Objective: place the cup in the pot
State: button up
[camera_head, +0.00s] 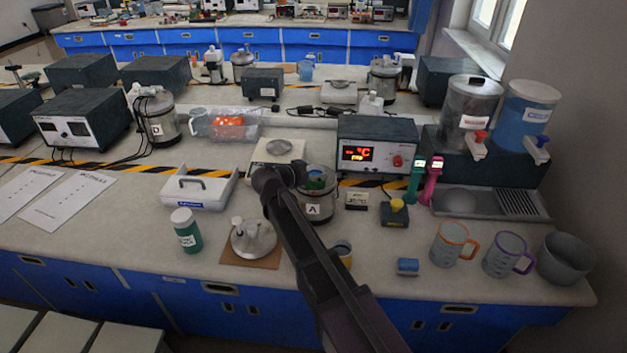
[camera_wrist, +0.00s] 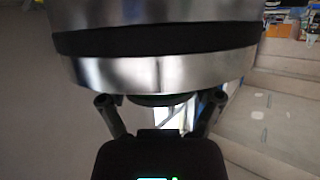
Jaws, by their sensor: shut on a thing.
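The pot (camera_head: 317,211), a metal vessel labelled A, stands open on the bench behind my arm. In the wrist view, my gripper's fingers (camera_wrist: 160,102) reach up to a large shiny metal surface with a black band (camera_wrist: 155,42).
A metal lid (camera_head: 254,240) lies on a brown mat left of my arm. Orange-handled (camera_head: 450,243) and purple-handled (camera_head: 503,257) mugs and a grey bowl (camera_head: 566,259) stand at right. A heater box (camera_head: 376,147) is behind the pot.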

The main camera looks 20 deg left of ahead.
jog(key=shift+f+b, duration=0.3)
jog(key=shift+f, duration=0.35)
jog(key=shift+f+b, duration=0.55)
jog(key=shift+b, duration=0.05)
jog(key=o, duration=1)
jog(key=shift+s, duration=0.1)
jog(key=shift+o, duration=0.2)
jog(key=shift+d, duration=0.1)
jog(key=shift+r, duration=0.1)
jog(key=shift+r+p, duration=0.65)
jog(key=shift+p, duration=0.15)
jog(key=p+v, duration=0.4)
jog(key=v, duration=0.7)
jog(key=shift+s+a, duration=0.3)
jog(key=shift+r, duration=0.1)
